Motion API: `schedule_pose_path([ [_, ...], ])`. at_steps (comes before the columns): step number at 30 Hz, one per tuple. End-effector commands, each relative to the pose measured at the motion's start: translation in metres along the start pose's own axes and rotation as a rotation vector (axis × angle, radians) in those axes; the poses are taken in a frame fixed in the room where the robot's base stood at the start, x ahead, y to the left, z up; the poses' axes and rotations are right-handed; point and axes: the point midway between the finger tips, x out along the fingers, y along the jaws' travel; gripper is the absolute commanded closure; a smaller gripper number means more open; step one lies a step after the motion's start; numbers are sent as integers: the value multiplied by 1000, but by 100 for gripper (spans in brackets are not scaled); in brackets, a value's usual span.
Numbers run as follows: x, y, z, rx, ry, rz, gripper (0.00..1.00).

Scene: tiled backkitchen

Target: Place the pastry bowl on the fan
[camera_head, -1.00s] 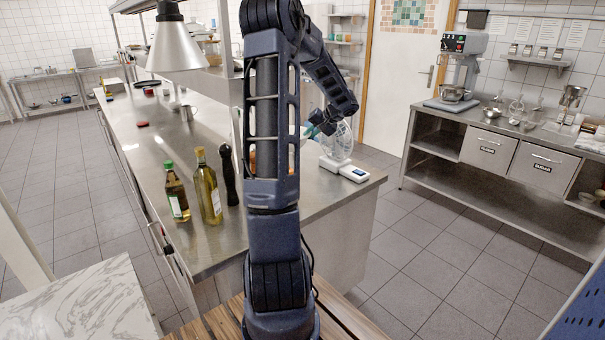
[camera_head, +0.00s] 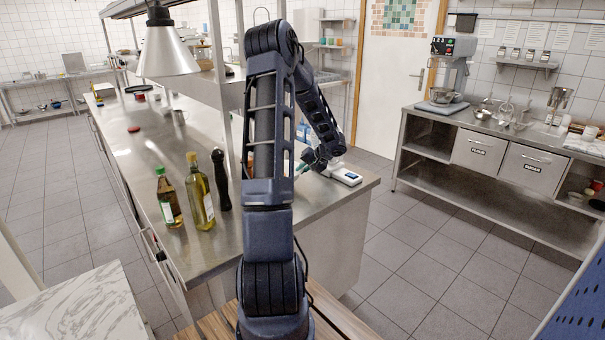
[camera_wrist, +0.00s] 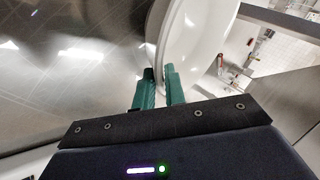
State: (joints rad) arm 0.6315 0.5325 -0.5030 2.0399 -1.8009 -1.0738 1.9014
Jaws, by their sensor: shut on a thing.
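My gripper (camera_wrist: 160,86) has its green fingers closed on the rim of a pale, glossy, round-edged bowl (camera_wrist: 192,38), which I take for the pastry bowl. The bowl's wall rises past the fingertips in the wrist view. In the head view my gripper (camera_head: 311,160) is low over the right end of the steel counter, beside a low white device (camera_head: 346,177) with a dark display. My arm hides much of this spot, and the bowl cannot be made out there. I cannot identify a fan with certainty.
An oil bottle (camera_head: 200,193), a smaller bottle (camera_head: 168,198) and a black pepper mill (camera_head: 221,180) stand on the steel counter (camera_head: 150,150), left of my arm. A lamp (camera_head: 167,48) hangs above it. A second bench (camera_head: 440,122) with a mixer stands at right.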

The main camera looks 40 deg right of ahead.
Motion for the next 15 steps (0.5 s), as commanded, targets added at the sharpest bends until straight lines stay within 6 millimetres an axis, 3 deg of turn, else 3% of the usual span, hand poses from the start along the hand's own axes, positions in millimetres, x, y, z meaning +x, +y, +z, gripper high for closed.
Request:
schedule_pose_path([
  [4,10,10,5,1,0,0,100],
  [14,12,11,5,1,0,0,100],
  [15,13,12,6,1,0,1,86],
])
